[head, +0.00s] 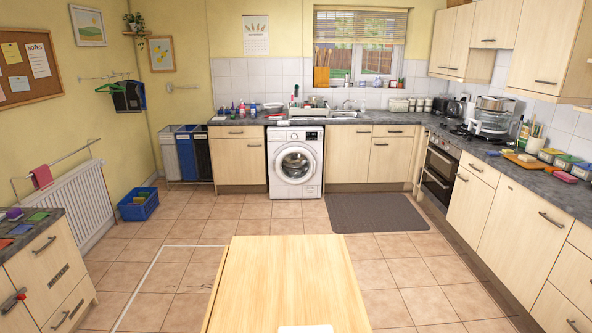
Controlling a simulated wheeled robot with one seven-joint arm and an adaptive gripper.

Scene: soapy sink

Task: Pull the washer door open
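The washer (295,191) is a white front-loader under the counter at the far wall, between two wooden cabinets. Its round door (295,163) has a light rim and dark glass and looks shut. The control panel runs along the washer's top edge. My gripper is not in the head view.
A wooden table top (287,285) fills the near centre. A dark mat (377,212) lies right of the washer. Laundry bins (187,155) stand to its left, with a blue basket (139,204) nearer the radiator. Tiled floor (240,222) before the washer is clear.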

